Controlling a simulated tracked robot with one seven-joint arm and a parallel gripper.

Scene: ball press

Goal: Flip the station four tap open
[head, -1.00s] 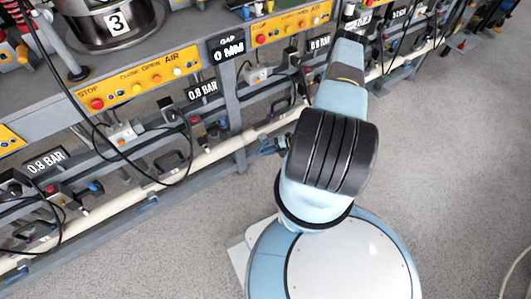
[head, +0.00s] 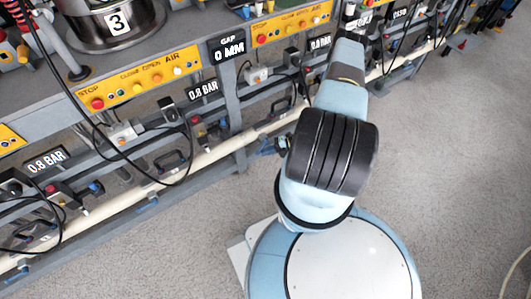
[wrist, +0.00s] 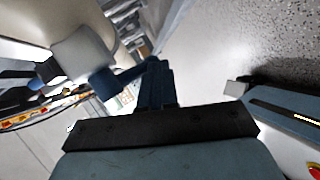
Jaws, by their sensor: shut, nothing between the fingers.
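In the wrist view my gripper (wrist: 156,72) shows as two dark blue fingers close together above a black palm bar. It is shut with nothing between the fingers. A blue tap-like handle (wrist: 108,78) beside a pale rounded fitting (wrist: 85,52) lies just left of the fingertips; I cannot tell whether they touch or whether this is the station four tap. In the head view my arm reaches toward the bench at the upper right and hides the gripper. Blue tap handles (head: 96,187) show on the lower rail further left; no number four is readable.
The bench (head: 60,110) carries yellow button panels (head: 140,82), with a pot marked 3 (head: 112,22) on top. Black cables (head: 188,160) hang in front of the lower rail and cream pipe (head: 215,155).

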